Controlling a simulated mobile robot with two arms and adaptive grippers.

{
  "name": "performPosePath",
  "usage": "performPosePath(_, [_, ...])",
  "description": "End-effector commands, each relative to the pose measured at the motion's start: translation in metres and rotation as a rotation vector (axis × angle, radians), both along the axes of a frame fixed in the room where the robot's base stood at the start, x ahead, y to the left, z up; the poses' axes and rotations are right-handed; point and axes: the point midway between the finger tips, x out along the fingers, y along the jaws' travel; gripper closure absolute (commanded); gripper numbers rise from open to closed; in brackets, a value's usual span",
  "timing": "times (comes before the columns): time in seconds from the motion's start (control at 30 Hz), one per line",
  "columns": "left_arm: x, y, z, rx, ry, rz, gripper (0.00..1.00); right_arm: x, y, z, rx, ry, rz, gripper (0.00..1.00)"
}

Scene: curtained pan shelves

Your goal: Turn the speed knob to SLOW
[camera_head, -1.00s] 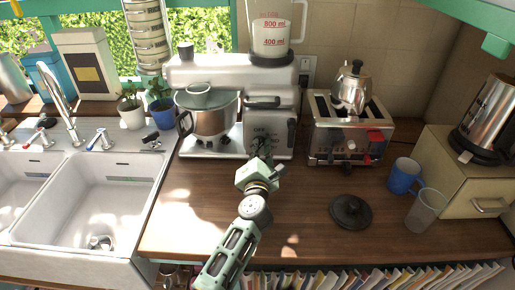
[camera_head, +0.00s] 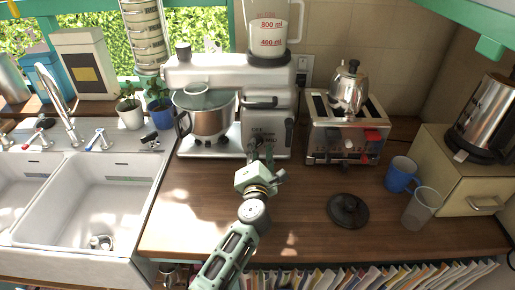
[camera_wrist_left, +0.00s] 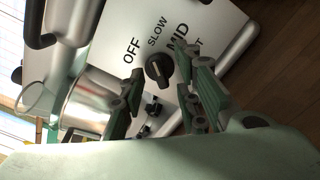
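The speed knob (camera_wrist_left: 158,70) is a dark round knob on the mixer's pale front panel. The labels OFF, SLOW, MID and a partly hidden one ending in ST are arced around it. I cannot clearly tell which label the knob points at. My left gripper (camera_wrist_left: 164,92) is open, with one finger to each side of the knob in the left wrist view. Contact with the knob does not show. In the head view, the left gripper (camera_head: 260,152) is at the front of the silver mixer (camera_head: 230,75) and hides the knob. My right gripper is out of view.
The mixer bowl (camera_head: 209,120) stands left of the gripper, and a toaster (camera_head: 330,135) with a moka pot (camera_head: 349,88) stands right. A black lid (camera_head: 347,210), blue mug (camera_head: 400,174) and clear cup (camera_head: 421,207) are farther right. The front counter is mostly clear.

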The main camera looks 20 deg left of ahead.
Motion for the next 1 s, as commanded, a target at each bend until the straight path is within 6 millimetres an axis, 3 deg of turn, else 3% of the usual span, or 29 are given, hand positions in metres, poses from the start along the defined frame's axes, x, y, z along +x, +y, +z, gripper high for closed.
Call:
performPosePath(0.57, [-0.01, -0.003, 0.0, 0.0, 0.001, -0.001, 0.7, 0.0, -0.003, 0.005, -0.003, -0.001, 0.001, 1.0])
performPosePath(1.0, [-0.051, -0.015, 0.0, 0.0, 0.001, 0.0, 0.7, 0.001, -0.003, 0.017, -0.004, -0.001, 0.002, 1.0])
